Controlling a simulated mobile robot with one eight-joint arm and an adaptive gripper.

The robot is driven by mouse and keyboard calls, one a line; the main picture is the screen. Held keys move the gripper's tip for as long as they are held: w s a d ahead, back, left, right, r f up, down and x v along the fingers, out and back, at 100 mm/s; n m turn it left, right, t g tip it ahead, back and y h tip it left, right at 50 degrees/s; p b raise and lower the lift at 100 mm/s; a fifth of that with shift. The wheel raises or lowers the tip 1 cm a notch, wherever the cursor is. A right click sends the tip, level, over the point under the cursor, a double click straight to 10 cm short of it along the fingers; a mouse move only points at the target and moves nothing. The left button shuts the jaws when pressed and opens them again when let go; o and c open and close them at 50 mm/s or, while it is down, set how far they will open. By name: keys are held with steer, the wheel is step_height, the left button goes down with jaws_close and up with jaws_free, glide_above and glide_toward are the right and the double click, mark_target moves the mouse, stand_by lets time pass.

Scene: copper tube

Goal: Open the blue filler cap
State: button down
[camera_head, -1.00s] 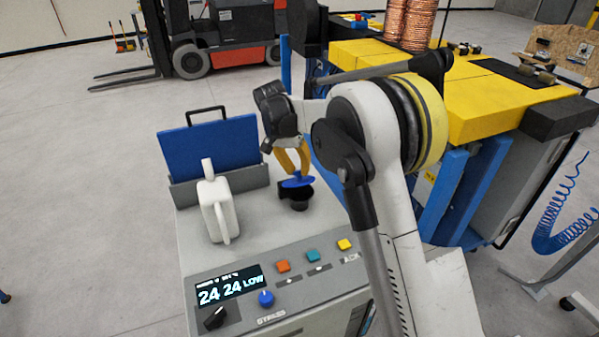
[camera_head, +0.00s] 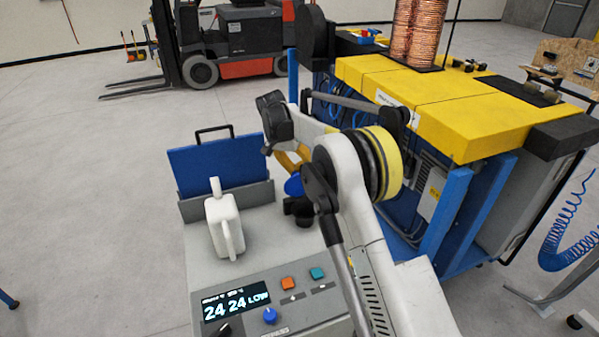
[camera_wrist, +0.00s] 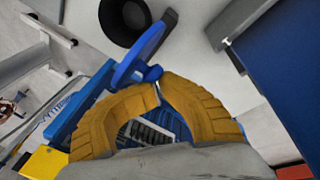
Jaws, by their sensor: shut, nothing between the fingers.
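The blue filler cap (camera_head: 293,186) stands tilted up on edge beside the black filler neck (camera_head: 299,209), on top of the grey machine. In the wrist view the cap (camera_wrist: 138,55) is a thin blue disc seen nearly edge-on, and the dark opening of the neck (camera_wrist: 124,20) is uncovered. My gripper (camera_wrist: 160,84) has yellow fingers with their tips together and nothing between them. The tips are right by the cap's small blue tab; I cannot tell whether they touch. In the head view my gripper (camera_head: 304,163) is just above and behind the cap, partly hidden by my arm.
A white jug (camera_head: 222,228) stands left of the neck. A blue panel with a black handle (camera_head: 213,160) sits in a grey holder (camera_head: 225,202) behind it. The control panel with its display (camera_head: 236,306) is in front. A yellow-topped bench (camera_head: 430,95) stands to the right.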

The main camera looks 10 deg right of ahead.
steer(key=shift+w+a+f, duration=0.55)
steer(key=shift+f, duration=0.15)
steer(key=shift+a+f, duration=0.1)
steer(key=shift+a, duration=0.1)
steer(key=c, duration=1.1)
jaws_free()
steer(key=shift+s+a, duration=0.1)
steer(key=shift+a, duration=0.1)
steer(key=shift+c, duration=0.2)
steer(key=d+v, duration=0.1)
steer(key=v, duration=1)
steer(key=shift+w+r, duration=0.35)
steer(key=shift+r, duration=0.2)
steer(key=shift+o, duration=0.2)
